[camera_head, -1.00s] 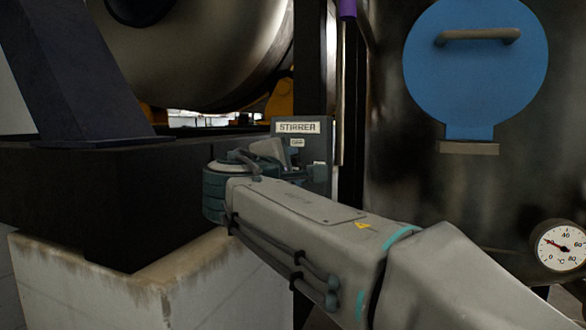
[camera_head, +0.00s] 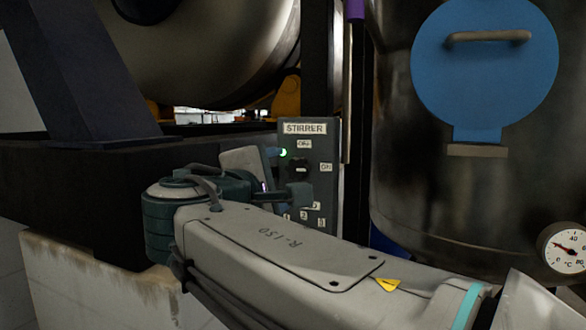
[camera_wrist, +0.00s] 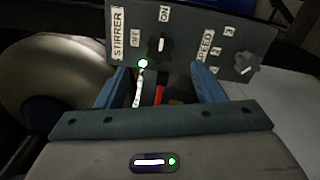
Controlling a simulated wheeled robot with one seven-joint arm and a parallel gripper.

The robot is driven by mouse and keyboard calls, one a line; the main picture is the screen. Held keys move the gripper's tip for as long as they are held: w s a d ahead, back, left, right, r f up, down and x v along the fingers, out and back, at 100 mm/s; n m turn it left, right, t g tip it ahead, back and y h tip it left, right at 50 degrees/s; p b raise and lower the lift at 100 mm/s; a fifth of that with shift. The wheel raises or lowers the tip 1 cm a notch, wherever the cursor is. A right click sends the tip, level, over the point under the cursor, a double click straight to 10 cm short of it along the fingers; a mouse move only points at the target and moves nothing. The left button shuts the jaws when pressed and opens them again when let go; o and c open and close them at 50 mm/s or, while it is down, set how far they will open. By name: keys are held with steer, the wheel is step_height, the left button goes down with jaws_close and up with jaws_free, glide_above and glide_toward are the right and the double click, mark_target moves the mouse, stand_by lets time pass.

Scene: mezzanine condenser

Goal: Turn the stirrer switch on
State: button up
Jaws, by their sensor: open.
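The dark grey stirrer panel (camera_head: 322,150) stands upright in the middle of the head view, and the wrist view shows it turned sideways (camera_wrist: 185,22). Its black stirrer switch (camera_head: 299,168) sits between the OFF and ON labels. In the wrist view, the white mark on this switch (camera_wrist: 159,49) points towards ON. A green lamp (camera_head: 283,153) beside the switch is lit, also in the wrist view (camera_wrist: 143,63). My gripper (camera_head: 284,180) is open and empty in front of the panel, apart from the switch. In the wrist view, its blue fingers (camera_wrist: 160,80) are spread below the switch.
A speed knob (camera_wrist: 246,65) is on the same panel. A steel tank with a blue round cover (camera_head: 485,65) and a dial thermometer (camera_head: 566,249) stands at the right. A dark beam (camera_head: 85,75) and a plinth (camera_head: 75,195) are at the left.

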steer(key=shift+v, duration=2)
